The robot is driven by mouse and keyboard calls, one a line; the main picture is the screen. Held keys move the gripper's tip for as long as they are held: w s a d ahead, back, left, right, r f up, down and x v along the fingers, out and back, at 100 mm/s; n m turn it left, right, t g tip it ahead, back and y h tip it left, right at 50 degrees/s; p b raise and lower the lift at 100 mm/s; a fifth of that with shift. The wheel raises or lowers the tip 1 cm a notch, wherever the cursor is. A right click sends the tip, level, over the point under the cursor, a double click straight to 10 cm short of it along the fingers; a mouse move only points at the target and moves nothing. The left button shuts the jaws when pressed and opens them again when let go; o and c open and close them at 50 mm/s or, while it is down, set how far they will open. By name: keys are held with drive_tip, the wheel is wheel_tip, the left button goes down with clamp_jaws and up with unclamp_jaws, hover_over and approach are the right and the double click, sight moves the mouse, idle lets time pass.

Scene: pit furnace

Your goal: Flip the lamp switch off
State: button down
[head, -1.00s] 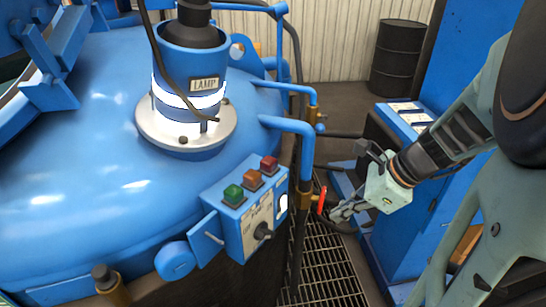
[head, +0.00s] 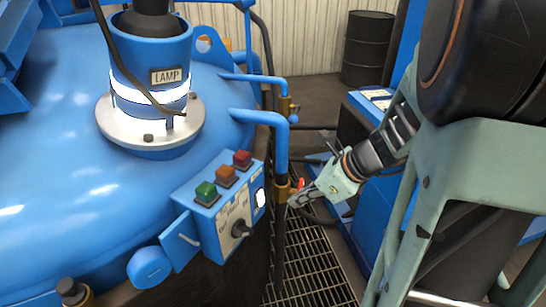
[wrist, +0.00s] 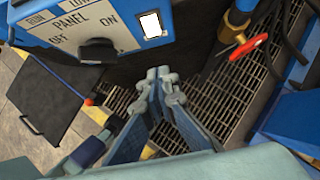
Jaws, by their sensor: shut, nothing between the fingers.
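A blue cylindrical lamp housing (head: 150,55), with a plate reading LAMP (head: 170,76) and a glowing white band, stands on the big blue lid. A blue control box (head: 208,228) sits on the lid's front right. It has a black knob (head: 240,228), also in the wrist view (wrist: 98,50), beside the words PANEL, OFF and ON. A bright white panel (head: 260,197) is on its right side. No switch labelled for the lamp can be made out. My gripper (head: 294,203) is shut and empty, right of the box and apart from it; its fingertips show in the wrist view (wrist: 160,76).
Green (head: 206,194), orange (head: 226,177) and red (head: 242,159) buttons top the box. A red valve handle (wrist: 249,47) and blue pipes (head: 281,150) stand close to my gripper. Metal grating (head: 312,265) lies below. A black drum (head: 367,48) stands behind.

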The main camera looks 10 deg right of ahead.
sight(262, 202)
drive_tip(key=w+a+f+b, duration=0.1)
drive_tip(key=w+a+f, duration=0.4)
drive_tip(key=shift+a+f, duration=0.15)
drive_tip(key=shift+a, duration=0.05)
drive_tip(key=shift+w+f+b, duration=0.1)
drive_tip(key=shift+b, duration=0.25)
drive_tip(key=shift+w+a+f+b, duration=0.15)
drive_tip(key=shift+f+b, duration=0.15)
drive_tip(key=shift+b, duration=0.95)
drive_tip(key=shift+r+p, duration=0.3)
drive_tip(key=shift+r, duration=0.1)
drive_tip(key=shift+r+p, duration=0.7)
drive_tip(key=shift+p, duration=0.05)
